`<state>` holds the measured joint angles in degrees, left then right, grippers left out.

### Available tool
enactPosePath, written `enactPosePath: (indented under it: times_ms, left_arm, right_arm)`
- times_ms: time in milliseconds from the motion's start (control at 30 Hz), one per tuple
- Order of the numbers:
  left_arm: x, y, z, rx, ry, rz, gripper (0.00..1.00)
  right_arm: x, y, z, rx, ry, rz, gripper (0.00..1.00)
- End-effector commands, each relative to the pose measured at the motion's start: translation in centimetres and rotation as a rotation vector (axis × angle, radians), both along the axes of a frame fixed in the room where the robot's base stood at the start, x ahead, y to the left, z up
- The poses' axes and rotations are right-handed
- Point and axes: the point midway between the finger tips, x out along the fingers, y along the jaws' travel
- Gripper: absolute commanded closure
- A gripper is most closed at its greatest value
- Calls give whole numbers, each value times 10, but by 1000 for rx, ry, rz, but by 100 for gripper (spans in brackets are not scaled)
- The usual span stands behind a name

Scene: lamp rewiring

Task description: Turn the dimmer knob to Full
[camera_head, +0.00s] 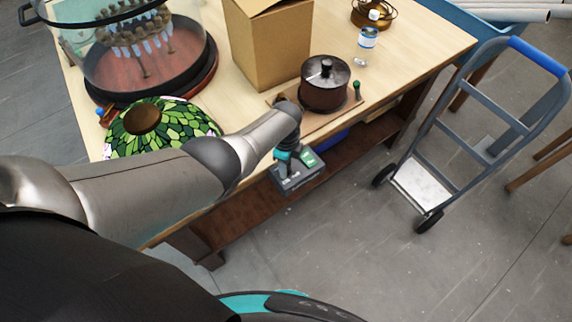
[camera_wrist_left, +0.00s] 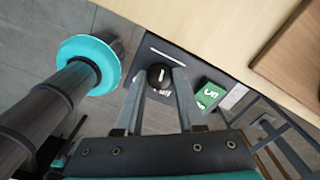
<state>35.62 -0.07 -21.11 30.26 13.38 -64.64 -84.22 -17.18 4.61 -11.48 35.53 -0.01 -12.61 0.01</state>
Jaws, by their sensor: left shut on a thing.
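The dimmer is a grey box (camera_head: 298,182) with a green label, mounted at the front edge of the workbench. In the left wrist view, its dark face (camera_wrist_left: 203,71) carries a round black knob (camera_wrist_left: 158,74) with a white pointer line. My left gripper (camera_wrist_left: 160,80) has one finger on each side of the knob and is shut on it. In the head view, my left gripper (camera_head: 284,163) is at the box, and my arm partly hides it; the knob cannot be made out there. My right gripper is not in view.
On the workbench (camera_head: 420,42) stand a stained-glass lampshade (camera_head: 185,118), a cardboard box (camera_head: 268,45), a brown pot-like lamp part (camera_head: 325,84) on a wooden board, and a small bottle (camera_head: 366,42). A hand truck (camera_head: 480,130) stands on the floor at right.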

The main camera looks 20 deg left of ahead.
Motion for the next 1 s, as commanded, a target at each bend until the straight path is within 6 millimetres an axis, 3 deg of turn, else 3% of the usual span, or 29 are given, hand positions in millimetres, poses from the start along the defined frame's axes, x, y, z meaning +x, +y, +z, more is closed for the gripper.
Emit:
enactPosePath:
  times_ms: [600, 1000]
  left_arm:
    - [0, 1, -1, 2, 2, -582, 100]
    - [0, 1, -1, 2, 2, -853, 100]
  right_arm:
    - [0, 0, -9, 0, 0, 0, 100]
    - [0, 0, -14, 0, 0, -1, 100]
